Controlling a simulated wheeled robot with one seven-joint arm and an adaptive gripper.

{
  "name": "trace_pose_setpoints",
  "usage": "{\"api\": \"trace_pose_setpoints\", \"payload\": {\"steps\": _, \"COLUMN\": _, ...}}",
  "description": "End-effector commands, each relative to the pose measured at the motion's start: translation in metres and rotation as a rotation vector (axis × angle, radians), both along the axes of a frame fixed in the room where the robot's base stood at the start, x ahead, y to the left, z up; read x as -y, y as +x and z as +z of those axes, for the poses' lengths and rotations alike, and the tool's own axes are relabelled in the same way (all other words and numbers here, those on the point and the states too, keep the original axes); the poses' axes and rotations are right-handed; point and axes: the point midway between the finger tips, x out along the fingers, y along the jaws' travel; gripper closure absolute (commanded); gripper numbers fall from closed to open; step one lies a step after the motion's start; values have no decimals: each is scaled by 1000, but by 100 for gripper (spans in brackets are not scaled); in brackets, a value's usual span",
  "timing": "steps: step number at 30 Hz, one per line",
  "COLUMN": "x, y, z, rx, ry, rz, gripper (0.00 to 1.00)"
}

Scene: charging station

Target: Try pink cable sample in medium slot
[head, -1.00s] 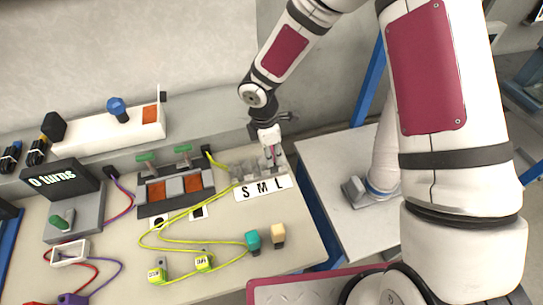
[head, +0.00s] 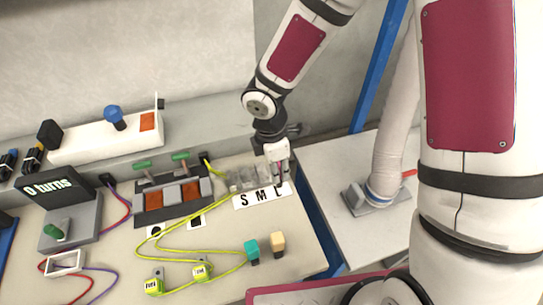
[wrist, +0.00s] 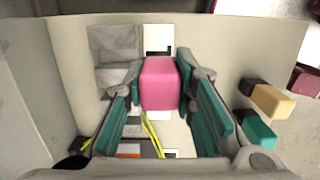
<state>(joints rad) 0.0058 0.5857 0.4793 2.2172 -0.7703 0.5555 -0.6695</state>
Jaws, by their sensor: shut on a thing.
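My gripper (head: 281,173) is at the right end of the slot row, above the L end of the S M L label (head: 262,196). In the wrist view its teal fingers (wrist: 160,90) are shut on the pink cable sample (wrist: 159,82), one finger on each side. The clear grey slot blocks (head: 240,179) stand behind the label. The medium slot is the one behind the letter M; its opening is not clear in the head view. My gripper partly hides the large slot. I cannot tell whether the sample's lower end touches anything.
A teal block (head: 251,248) and a beige block (head: 278,241) stand at the front right. A switch panel (head: 172,198) lies left of the slots. The board's right edge is close to my gripper.

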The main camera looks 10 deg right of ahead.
Motion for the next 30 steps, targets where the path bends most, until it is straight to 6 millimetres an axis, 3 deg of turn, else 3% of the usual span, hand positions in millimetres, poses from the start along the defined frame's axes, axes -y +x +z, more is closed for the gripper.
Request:
{"api": "trace_pose_setpoints", "payload": {"steps": 6, "x": 11, "y": -53, "z": 5, "rx": 1, "ry": -2, "rz": 4, "gripper": 100}}
{"api": "trace_pose_setpoints", "payload": {"steps": 15, "x": 18, "y": -90, "z": 9, "rx": 1, "ry": -1, "rz": 1, "gripper": 100}}
{"api": "trace_pose_setpoints", "payload": {"steps": 20, "x": 6, "y": -72, "z": 17, "rx": 12, "ry": -3, "rz": 4, "gripper": 100}}
{"api": "trace_pose_setpoints", "payload": {"steps": 30, "x": -44, "y": 15, "z": 48, "rx": 16, "ry": -6, "rz": 4, "gripper": 100}}
